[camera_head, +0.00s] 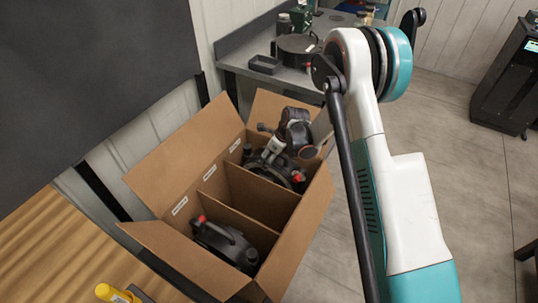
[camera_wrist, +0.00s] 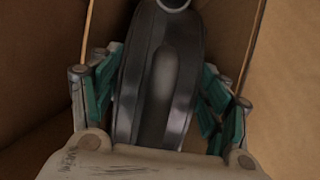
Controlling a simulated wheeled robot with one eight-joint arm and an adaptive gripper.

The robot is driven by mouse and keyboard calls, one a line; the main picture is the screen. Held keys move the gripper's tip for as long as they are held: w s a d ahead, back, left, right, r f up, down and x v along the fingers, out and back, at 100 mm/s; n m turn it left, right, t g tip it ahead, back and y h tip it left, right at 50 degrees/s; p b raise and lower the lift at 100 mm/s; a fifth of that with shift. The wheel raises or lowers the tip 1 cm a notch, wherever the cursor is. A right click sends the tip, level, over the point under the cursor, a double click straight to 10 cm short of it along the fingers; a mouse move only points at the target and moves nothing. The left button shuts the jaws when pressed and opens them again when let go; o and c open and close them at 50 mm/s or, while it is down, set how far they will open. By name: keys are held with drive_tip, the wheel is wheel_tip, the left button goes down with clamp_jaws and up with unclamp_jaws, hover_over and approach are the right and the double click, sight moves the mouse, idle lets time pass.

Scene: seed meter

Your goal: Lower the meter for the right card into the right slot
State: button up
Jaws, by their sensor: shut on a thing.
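An open cardboard box (camera_head: 302,222) has dividers making three slots, each with a small white label on the left wall, too small to read. My gripper (camera_head: 270,158) reaches down into the far slot. Another dark meter (camera_head: 222,243) with a red part lies in the near slot. The middle slot looks empty.
Box flaps stand open around the slots, and cardboard walls flank the gripper closely. A wooden table (camera_head: 60,245) with a yellow object (camera_head: 115,293) is at lower left.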

wheel_tip(320, 180, down, 6)
drive_tip(key=b, duration=0.2)
drive_tip(key=shift+f, duration=0.6)
idle(1.2)
drive_tip(key=o, duration=2.2)
drive_tip(key=shift+c, duration=0.2)
drive_tip(key=shift+r+p, duration=2.75)
drive_tip(key=shift+r, duration=3.25)
